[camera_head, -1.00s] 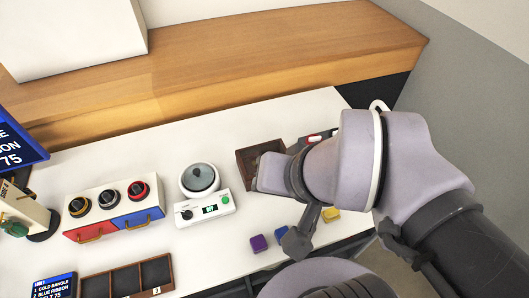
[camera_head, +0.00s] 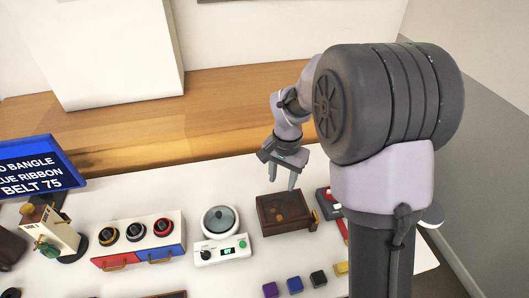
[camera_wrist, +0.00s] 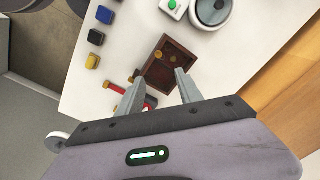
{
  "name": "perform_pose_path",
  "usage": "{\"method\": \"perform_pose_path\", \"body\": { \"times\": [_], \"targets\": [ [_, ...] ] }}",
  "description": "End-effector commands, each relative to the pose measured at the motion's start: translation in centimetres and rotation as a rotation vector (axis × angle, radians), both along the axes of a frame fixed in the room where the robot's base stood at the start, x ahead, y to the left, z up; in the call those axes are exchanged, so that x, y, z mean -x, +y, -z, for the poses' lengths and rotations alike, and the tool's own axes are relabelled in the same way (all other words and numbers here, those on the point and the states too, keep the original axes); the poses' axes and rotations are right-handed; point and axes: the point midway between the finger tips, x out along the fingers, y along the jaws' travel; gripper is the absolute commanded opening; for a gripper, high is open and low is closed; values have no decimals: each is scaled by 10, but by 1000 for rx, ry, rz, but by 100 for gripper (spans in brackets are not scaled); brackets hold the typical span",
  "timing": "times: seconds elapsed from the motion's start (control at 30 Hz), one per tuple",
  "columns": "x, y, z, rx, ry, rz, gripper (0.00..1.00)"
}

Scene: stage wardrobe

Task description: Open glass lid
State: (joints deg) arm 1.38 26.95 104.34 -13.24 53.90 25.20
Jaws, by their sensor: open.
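The glass lid (camera_head: 219,219) is a round grey see-through cover with a dark knob. It sits on the white round pot of a small cooker (camera_head: 222,250) with a dial and a green display. Part of the lid also shows at the top of the wrist view (camera_wrist: 212,10). My gripper (camera_head: 293,184) is open and empty. It hangs in the air above and behind the brown wooden box, to the right of the lid. In the wrist view my fingers (camera_wrist: 158,92) point over the box, apart from the lid.
The brown wooden box (camera_head: 270,228) holds small gold pieces. Several coloured cubes (camera_head: 295,284) lie in front of it. A red-and-grey tool (camera_head: 333,207) lies to its right. A white unit with three dark-knobbed jars (camera_head: 136,232) stands left of the cooker. A blue sign (camera_head: 40,168) stands far left.

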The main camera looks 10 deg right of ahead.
Motion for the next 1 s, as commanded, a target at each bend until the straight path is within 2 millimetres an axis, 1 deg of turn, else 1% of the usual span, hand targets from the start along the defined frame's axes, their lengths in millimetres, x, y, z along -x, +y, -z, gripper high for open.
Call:
{"method": "perform_pose_path", "body": {
  "times": [0.03,0.1,0.17,0.27,0.5,0.6,0.7,0.8,0.9,1.0],
  "targets": [
    [-6,-2,11,4,23,12,43],
    [-11,-4,25,11,39,24,43],
    [-12,-4,34,12,44,28,43],
    [-11,-4,54,12,47,27,43],
    [-10,-4,129,11,48,27,43],
    [-10,-4,157,11,48,27,43],
    [-10,-4,180,11,47,27,43],
    [-10,-4,194,12,46,26,43],
    [-11,-4,201,11,43,26,43],
    [-11,-4,203,11,43,26,43]
  ]
}}
